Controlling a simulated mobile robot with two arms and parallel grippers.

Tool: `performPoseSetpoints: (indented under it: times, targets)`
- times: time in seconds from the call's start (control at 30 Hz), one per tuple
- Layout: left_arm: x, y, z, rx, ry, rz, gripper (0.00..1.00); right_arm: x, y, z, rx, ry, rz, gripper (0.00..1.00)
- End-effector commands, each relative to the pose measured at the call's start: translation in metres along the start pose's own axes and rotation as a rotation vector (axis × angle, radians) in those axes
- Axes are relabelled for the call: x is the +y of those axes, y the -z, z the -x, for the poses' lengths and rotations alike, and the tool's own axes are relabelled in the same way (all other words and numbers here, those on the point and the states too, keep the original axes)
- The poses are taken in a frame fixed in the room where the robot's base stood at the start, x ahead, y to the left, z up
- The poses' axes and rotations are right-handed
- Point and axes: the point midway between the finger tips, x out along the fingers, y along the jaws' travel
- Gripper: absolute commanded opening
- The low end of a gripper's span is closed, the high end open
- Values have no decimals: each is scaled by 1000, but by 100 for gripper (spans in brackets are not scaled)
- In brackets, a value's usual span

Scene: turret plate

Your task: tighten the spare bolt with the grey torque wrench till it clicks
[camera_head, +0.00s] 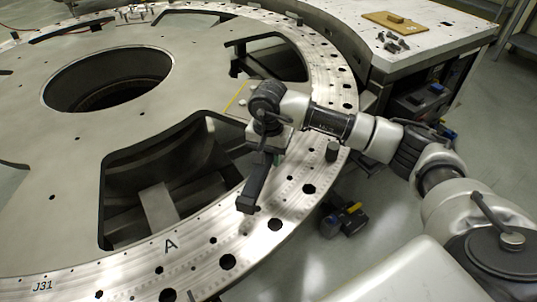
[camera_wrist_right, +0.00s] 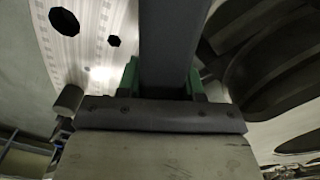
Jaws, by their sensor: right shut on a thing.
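My right gripper (camera_head: 272,152), with green fingers, is shut on a dark grey bar, which I take to be the grey torque wrench (camera_head: 252,187). The bar slants down over the plate's rim, its lower end just above or on the holed ring. In the right wrist view the wrench (camera_wrist_right: 172,45) runs up between the green fingers (camera_wrist_right: 166,78). I cannot pick out the spare bolt for sure. My left gripper is out of view.
The large turret plate (camera_head: 110,205) has wide openings, a round central hole and a ring of bolt holes, marked "A" and "J31". A side table (camera_head: 440,40) at the upper right bears a wooden board (camera_head: 385,24) and small dark parts (camera_head: 393,42). A dark tool (camera_head: 343,220) lies on the floor.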

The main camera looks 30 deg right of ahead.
Motion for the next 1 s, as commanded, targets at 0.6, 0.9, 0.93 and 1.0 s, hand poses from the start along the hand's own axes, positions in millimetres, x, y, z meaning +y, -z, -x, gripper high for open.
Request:
performPoseSetpoints:
  times: [0.6,0.9,0.93,1.0]
  targets:
    - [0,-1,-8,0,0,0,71,-1,1,-4,4,5,-1,0]
    - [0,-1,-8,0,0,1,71,-1,1,-3,4,5,-1,0]
    - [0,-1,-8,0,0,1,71,-1,1,-3,3,5,0,0]
    - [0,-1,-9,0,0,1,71,-1,1,-4,3,5,0,0]
